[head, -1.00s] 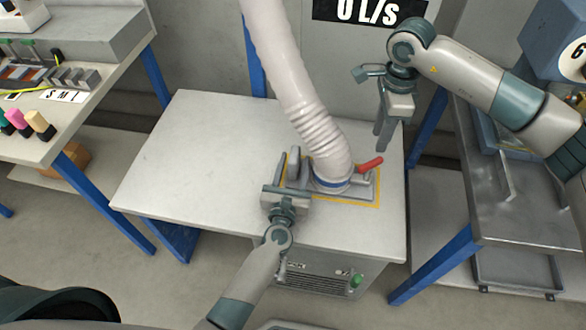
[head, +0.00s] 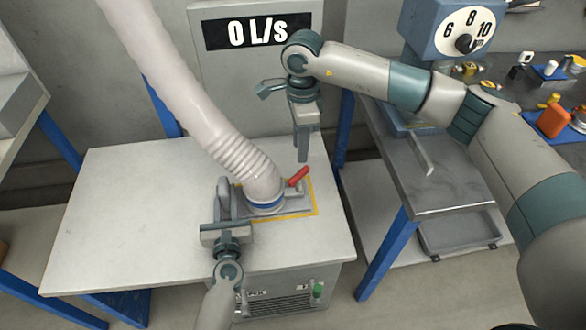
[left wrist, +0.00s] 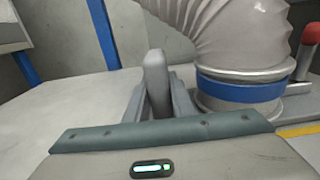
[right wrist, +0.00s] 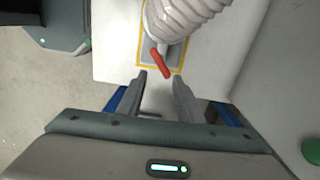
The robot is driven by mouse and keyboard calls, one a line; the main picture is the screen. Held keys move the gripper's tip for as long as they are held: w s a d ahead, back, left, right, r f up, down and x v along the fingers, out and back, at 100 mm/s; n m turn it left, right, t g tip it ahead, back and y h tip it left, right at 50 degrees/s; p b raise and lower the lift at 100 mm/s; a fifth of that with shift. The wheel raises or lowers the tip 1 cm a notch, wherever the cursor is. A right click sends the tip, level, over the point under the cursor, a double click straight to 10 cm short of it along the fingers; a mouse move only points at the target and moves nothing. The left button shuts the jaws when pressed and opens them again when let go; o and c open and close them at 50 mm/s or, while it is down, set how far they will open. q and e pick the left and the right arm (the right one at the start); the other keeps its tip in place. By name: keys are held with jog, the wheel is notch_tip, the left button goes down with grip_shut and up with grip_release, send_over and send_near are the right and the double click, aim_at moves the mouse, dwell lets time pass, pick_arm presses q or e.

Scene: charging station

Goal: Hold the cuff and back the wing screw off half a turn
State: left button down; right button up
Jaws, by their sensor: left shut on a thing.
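The cuff (head: 266,202) is the blue-banded lower end of the grey ribbed hose, seated upright on a plate on the table. It also shows in the left wrist view (left wrist: 240,91). My left gripper (head: 223,190) is shut on a grey upright grip (left wrist: 155,78) just left of the cuff. A red-handled lever (head: 298,177) sits right of the cuff; it also shows in the right wrist view (right wrist: 160,62). I cannot make out a separate wing screw. My right gripper (head: 302,157) is open and empty, above and behind the red lever, apart from it.
The white table (head: 120,210) is clear on its left. A yellow outline (head: 316,207) surrounds the plate. A panel behind reads 0 L/s (head: 257,29). A metal bench (head: 440,180) stands at the right, with a blue dial box (head: 450,30) above it.

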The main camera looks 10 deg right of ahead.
aim_at(299, 173)
jog(key=w+d+m+g+y, duration=0.1)
jog(key=m, duration=0.8)
jog(key=w+d+r+m+g+y, duration=0.1)
jog(key=m, duration=0.9)
jog(key=w+d+m+y, duration=0.1)
jog(key=d+m, duration=0.1)
jog(key=m, duration=0.7)
jog(key=shift+w+r+g+y, duration=0.2)
jog(key=shift+r+g+y, duration=0.1)
jog(key=shift+g, duration=0.1)
jog(key=shift+a+f, duration=0.1)
jog(key=shift+f, duration=0.05)
jog(key=x, duration=1.1)
jog(key=shift+s+f, duration=0.1)
jog(key=shift+f, duration=0.3)
jog(key=shift+c, duration=0.6)
grip_shut()
